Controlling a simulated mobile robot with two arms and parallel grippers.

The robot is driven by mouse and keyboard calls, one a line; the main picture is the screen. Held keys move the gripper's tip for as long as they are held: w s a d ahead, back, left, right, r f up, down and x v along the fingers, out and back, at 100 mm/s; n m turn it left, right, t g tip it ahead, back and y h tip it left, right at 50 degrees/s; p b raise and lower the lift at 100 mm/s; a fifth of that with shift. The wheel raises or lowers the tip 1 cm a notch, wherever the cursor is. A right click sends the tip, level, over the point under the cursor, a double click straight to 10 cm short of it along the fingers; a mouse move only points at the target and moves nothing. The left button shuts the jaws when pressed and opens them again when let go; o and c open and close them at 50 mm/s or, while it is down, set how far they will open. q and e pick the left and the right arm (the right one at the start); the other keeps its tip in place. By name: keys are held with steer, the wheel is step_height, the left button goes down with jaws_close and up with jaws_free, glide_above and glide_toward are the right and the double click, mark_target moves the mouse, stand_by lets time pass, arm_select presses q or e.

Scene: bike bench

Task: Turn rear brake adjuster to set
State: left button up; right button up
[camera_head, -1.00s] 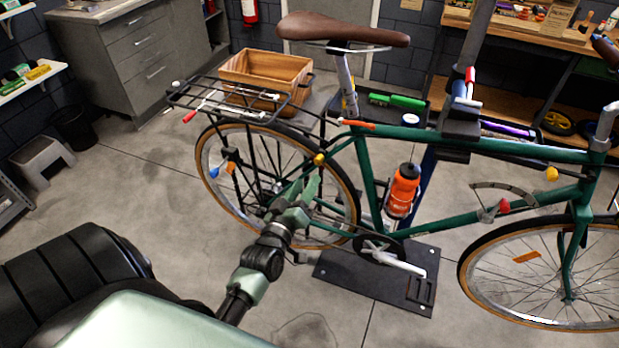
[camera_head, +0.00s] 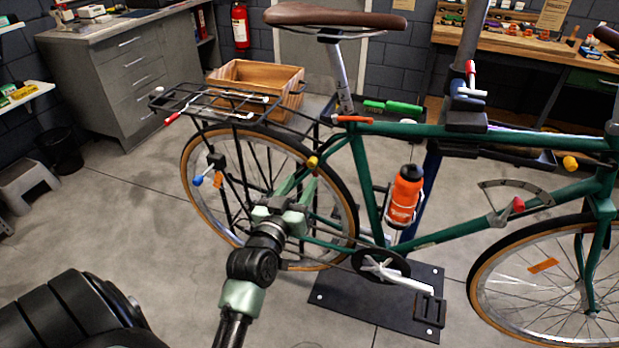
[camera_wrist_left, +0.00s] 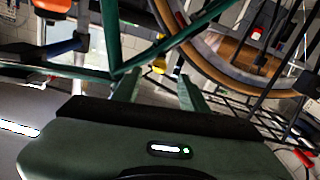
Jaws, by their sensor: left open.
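The green bike (camera_head: 468,229) is held upright by the stand. A small yellow knob (camera_head: 312,162) sits on its rear stays above the rear wheel (camera_head: 190,200); it looks like the rear brake adjuster, though no label shows. My left gripper (camera_head: 298,180) is open, its two pale green fingers pointing up just below the knob, with no grip on it. In the left wrist view the fingers (camera_wrist_left: 160,88) are spread apart, with frame tubes and the wheel beyond them. Whether they touch any tube is unclear. My right gripper is not in view.
A rear rack (camera_head: 225,103) and a wooden crate (camera_head: 255,75) are above and behind the wheel. An orange bottle (camera_head: 405,195), crank (camera_head: 380,266) and black stand base (camera_head: 340,298) are to the right.

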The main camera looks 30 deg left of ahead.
mark_target(310, 166)
arm_select(q)
steer(key=x, duration=0.7)
steer(key=shift+w+p, duration=0.1)
steer(key=shift+p, duration=0.25)
jaws_close()
steer(key=shift+r+n+p, duration=0.3)
steer(key=shift+n+p, duration=0.4)
steer(key=shift+p, duration=0.15)
steer(key=shift+f+n, duration=0.1)
steer(key=shift+n, duration=0.2)
steer(key=shift+f, duration=0.15)
